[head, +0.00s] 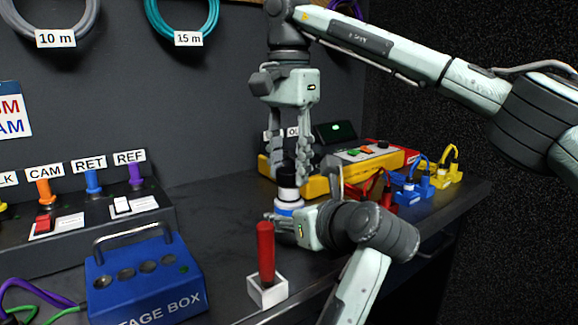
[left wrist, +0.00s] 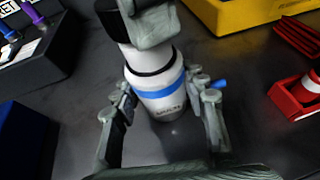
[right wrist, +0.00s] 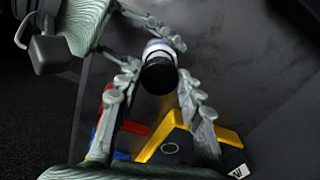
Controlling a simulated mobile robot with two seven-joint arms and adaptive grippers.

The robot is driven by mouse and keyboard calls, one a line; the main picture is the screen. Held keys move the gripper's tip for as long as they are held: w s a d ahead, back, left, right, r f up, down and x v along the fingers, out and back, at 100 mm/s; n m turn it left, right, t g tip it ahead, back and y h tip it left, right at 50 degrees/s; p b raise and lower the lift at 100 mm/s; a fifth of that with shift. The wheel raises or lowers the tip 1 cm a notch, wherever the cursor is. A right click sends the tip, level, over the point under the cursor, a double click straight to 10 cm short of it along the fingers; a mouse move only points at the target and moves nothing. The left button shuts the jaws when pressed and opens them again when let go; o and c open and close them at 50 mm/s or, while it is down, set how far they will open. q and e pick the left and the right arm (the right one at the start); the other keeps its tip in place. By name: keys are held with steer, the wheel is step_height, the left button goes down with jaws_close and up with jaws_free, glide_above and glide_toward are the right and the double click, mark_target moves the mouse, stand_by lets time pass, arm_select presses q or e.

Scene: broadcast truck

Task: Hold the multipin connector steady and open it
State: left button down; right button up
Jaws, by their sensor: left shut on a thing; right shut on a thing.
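The multipin connector (head: 288,196) stands upright on the dark bench. It has a white body with a blue band and a black upper part, and it also shows in the left wrist view (left wrist: 158,98). My left gripper (head: 284,224) is shut on the white body low down, with fingers either side of the blue band. My right gripper (head: 290,168) reaches down from above and is shut on the black upper part, which shows end-on in the right wrist view (right wrist: 158,75). The fingers partly hide the connector in the head view.
A red lever on a white base (head: 266,263) stands just in front of the connector. A blue stage box (head: 145,281) is at the left front. A yellow unit (head: 317,186) stands behind, with red (head: 378,197), blue and yellow plugs to the right. A labelled switch panel (head: 90,222) is at left.

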mark_target(289, 170)
steer(key=shift+r, duration=2)
arm_select(q)
steer(key=c, duration=0.8)
jaws_free()
steer(key=shift+o, duration=0.2)
